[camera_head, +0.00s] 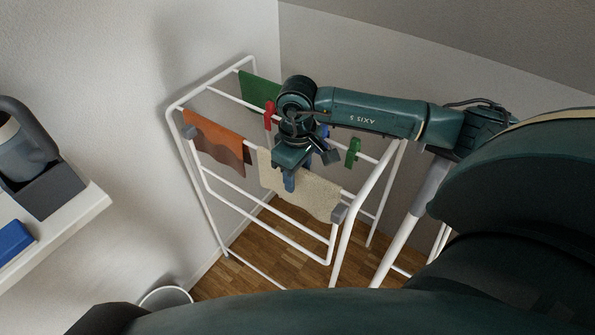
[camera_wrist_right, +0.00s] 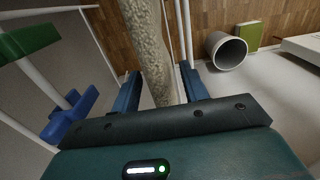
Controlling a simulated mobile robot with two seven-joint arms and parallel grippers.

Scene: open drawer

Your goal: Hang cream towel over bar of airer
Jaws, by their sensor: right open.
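The cream towel (camera_head: 312,195) hangs over the front bar of the white airer (camera_head: 222,205), toward its right end. In the right wrist view the towel (camera_wrist_right: 148,45) shows as a narrow fold running down between two separated fingers. My right gripper (camera_head: 290,183) is above the towel's left part and is open, with its fingers (camera_wrist_right: 160,92) on either side of the towel. The arm hides part of the bar and the towel's upper edge. My left gripper is not in view.
An orange cloth (camera_head: 215,143) hangs on the same bar to the left, and a green cloth (camera_head: 258,92) hangs at the back. Red (camera_head: 269,115) and green (camera_head: 353,152) pegs are on the bars near my arm. A shelf (camera_head: 75,225) juts out at left.

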